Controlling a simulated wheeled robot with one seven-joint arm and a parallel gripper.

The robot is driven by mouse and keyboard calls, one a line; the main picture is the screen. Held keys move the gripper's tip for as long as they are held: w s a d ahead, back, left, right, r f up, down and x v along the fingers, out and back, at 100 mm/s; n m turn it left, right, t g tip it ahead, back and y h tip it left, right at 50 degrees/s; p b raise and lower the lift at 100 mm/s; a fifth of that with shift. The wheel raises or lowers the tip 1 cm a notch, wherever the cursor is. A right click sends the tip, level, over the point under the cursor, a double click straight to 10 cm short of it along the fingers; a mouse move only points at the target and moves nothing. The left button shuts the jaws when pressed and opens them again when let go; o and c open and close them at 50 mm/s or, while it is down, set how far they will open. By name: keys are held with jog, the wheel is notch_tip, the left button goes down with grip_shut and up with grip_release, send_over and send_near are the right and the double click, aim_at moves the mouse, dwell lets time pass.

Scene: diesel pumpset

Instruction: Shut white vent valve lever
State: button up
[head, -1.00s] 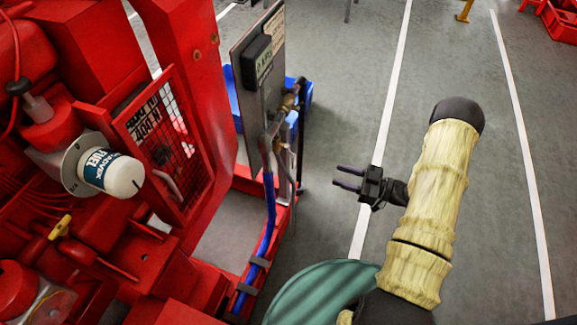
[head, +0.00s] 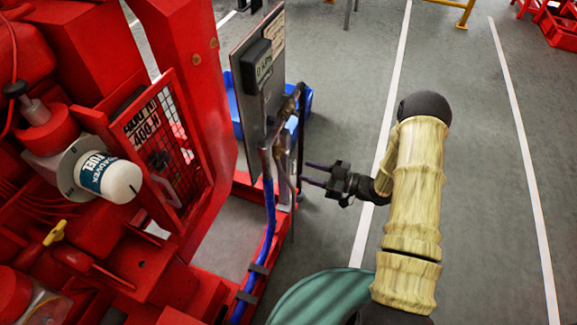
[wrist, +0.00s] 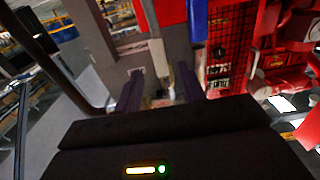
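My gripper (head: 305,174) is open, its two dark fingers apart and pointing left at the pipework beside the upright panel. In the wrist view the open fingers (wrist: 160,82) show with a pale, upright, lever-like piece (wrist: 159,62) beyond and between them. It may be the white vent valve lever, but blur keeps me from being sure. In the head view brass valve fittings (head: 288,106) sit on the pipework above and left of the fingertips. I cannot clearly make out the white lever there. Nothing is visibly held.
The grey panel (head: 250,95) with a black box stands just left of the pipework. A blue hose (head: 267,225) runs down to the red base frame. The red engine with a white fuel filter (head: 108,177) fills the left. Grey floor (head: 335,100) is open to the right.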

aim_at(295, 167)
jog(key=b+x, duration=0.1)
jog(key=x, duration=0.6)
jog(key=shift+w+a, duration=0.1)
jog(key=shift+a, duration=0.05)
grip_shut()
